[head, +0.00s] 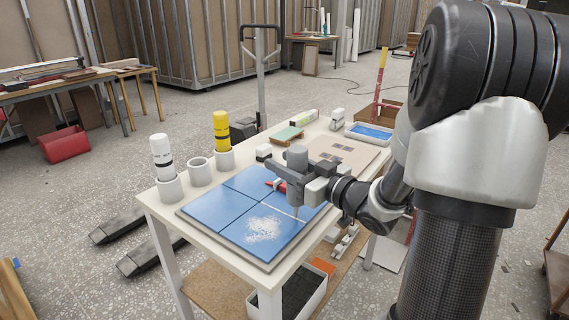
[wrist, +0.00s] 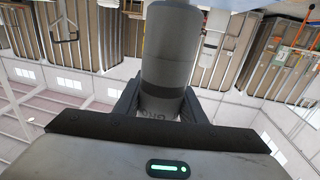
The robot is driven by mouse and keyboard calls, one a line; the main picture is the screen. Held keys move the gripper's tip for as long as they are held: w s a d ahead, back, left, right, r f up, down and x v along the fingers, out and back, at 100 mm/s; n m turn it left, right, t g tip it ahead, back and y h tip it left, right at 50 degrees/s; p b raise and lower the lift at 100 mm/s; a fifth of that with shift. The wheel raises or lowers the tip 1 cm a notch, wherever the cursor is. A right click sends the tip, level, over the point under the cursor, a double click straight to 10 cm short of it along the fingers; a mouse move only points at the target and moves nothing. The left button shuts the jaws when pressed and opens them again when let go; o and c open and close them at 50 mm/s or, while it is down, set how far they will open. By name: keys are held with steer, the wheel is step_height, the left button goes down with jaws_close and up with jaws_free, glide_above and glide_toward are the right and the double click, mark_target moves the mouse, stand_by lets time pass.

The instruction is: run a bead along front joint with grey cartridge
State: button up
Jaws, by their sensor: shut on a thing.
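My gripper (head: 298,187) is shut on the grey cartridge (head: 297,158), which stands about upright over the blue tiled panel (head: 228,211). In the wrist view the grey cartridge (wrist: 168,50) fills the space between the fingers, with a dark band and lettering. Its lower end points down at the panel's right part; I cannot tell whether the tip touches. Dark joints divide the blue tiles. A pale line (head: 285,213) runs along a joint towards the tip. White speckles (head: 263,229) lie on the front tile.
A white cartridge (head: 161,152) and a yellow cartridge (head: 222,131) stand in holders at the table's left edge; an empty holder (head: 200,172) is between them. A red item (head: 275,184) lies beside my gripper. A blue-filled tray (head: 370,133) sits at the far end.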

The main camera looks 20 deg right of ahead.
steer(key=shift+r+p, duration=1.75)
steer(key=shift+r, duration=0.55)
